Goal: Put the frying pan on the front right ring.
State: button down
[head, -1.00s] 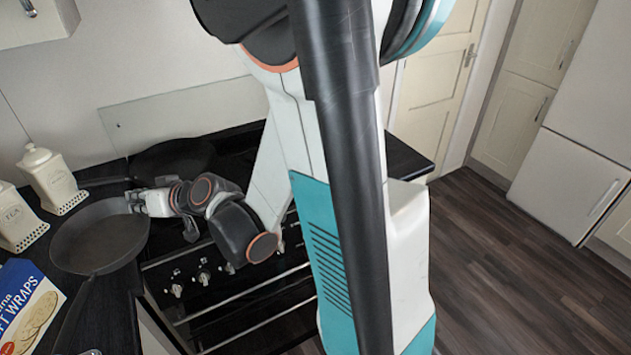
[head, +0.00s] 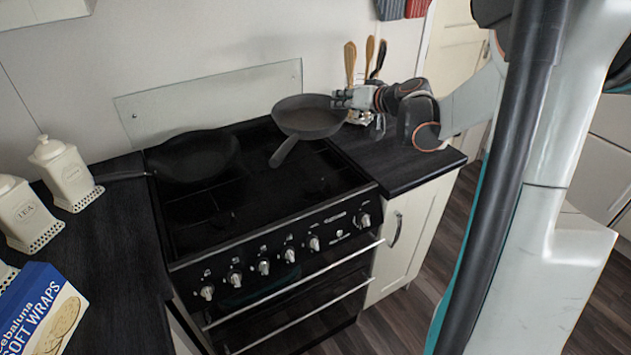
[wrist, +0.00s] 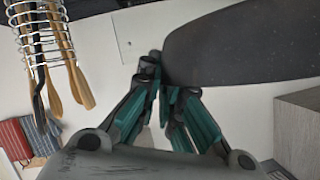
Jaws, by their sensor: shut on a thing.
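A dark frying pan (head: 306,118) is in the air above the back right part of the black hob, its handle pointing toward the front left. My gripper (head: 343,99) is shut on the right side of its rim. In the wrist view my gripper (wrist: 163,75) pinches the edge of the pan (wrist: 240,45). The front right ring (head: 320,186) lies bare on the hob, in front of the pan and lower. It is dark and hard to make out. The back right ring is hidden behind the pan.
A second dark pan (head: 193,158) sits on the back left ring, its handle out to the left. A utensil holder with wooden tools (head: 351,62) stands behind my gripper. White canisters (head: 66,173) and a wraps box (head: 42,312) stand on the left counter. The hob's front is clear.

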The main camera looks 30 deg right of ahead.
jog(key=f+b, duration=0.2)
jog(key=f, duration=0.4)
jog(key=f+b, duration=0.3)
jog(key=f, duration=0.4)
jog(key=f+b, duration=0.3)
jog(key=f, duration=0.3)
jog(key=shift+d+f, duration=0.3)
jog(key=shift+f, duration=0.1)
jog(key=c, duration=1.8)
grip_release()
jog(key=shift+p+v, duration=2.25)
jog(key=shift+v, duration=3.8)
jog(key=shift+a, duration=0.1)
